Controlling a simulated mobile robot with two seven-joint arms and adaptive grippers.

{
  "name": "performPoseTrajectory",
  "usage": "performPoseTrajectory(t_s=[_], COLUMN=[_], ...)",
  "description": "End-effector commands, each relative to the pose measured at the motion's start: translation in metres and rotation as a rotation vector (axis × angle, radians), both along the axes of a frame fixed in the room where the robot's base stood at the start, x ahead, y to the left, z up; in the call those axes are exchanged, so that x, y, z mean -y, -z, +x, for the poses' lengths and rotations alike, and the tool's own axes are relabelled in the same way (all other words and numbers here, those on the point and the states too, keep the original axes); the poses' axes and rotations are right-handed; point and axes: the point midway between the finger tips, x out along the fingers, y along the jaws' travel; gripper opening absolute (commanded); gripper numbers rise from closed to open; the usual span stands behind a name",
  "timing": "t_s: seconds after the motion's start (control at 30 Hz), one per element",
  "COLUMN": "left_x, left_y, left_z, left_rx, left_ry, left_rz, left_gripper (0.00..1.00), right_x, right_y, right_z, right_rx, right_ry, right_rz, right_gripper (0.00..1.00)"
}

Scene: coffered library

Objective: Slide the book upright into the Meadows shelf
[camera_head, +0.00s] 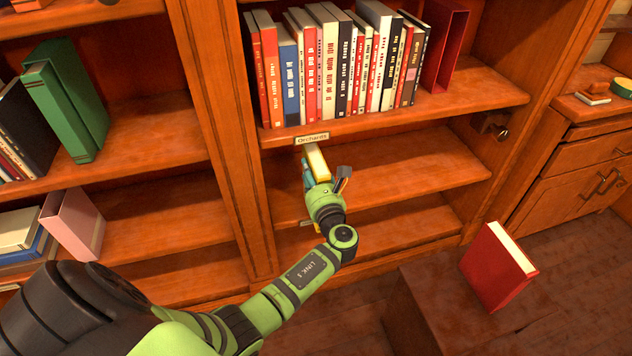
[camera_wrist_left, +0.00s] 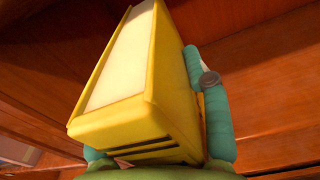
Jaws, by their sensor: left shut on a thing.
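A yellow book (camera_head: 318,162) with pale pages is held by my left gripper (camera_head: 323,181) at the front of the bay below the full book row. The left gripper's teal fingers are shut on the book, one on each side. In the left wrist view the yellow book (camera_wrist_left: 168,85) fills the middle and leans, with a finger (camera_wrist_left: 216,110) along its right side. The shelf label (camera_head: 312,138) above it reads "Orchards". A lower label (camera_head: 306,223) is mostly hidden by my wrist, so I cannot read it. My right gripper is out of view.
The shelf board (camera_head: 420,172) right of the gripper is bare. Several books (camera_head: 330,65) stand on the shelf above. A red book (camera_head: 497,266) stands on a wooden block (camera_head: 450,315) at lower right. A wooden upright (camera_head: 215,110) is left of the bay.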

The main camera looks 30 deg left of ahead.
Motion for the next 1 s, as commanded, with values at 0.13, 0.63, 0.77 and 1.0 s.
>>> performPoseTrajectory(t_s=[0.13, 0.63, 0.77, 1.0], left_x=[-0.011, -0.046, -0.054, -0.065], left_y=[-0.001, 0.002, 0.002, 0.003], left_z=[0.01, 0.04, 0.047, 0.056], left_rx=[0.006, 0.005, 0.006, 0.005], left_ry=[-0.001, -0.001, -0.001, 0.0], left_rz=[0.003, 0.003, 0.003, 0.003], left_gripper=[0.0, 0.0, 0.0, 0.0], right_x=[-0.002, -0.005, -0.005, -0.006], right_y=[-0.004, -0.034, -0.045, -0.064], right_z=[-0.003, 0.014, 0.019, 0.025], right_rx=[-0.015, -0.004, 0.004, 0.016], right_ry=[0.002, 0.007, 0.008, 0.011], right_rz=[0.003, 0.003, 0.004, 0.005], right_gripper=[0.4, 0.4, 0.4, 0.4])
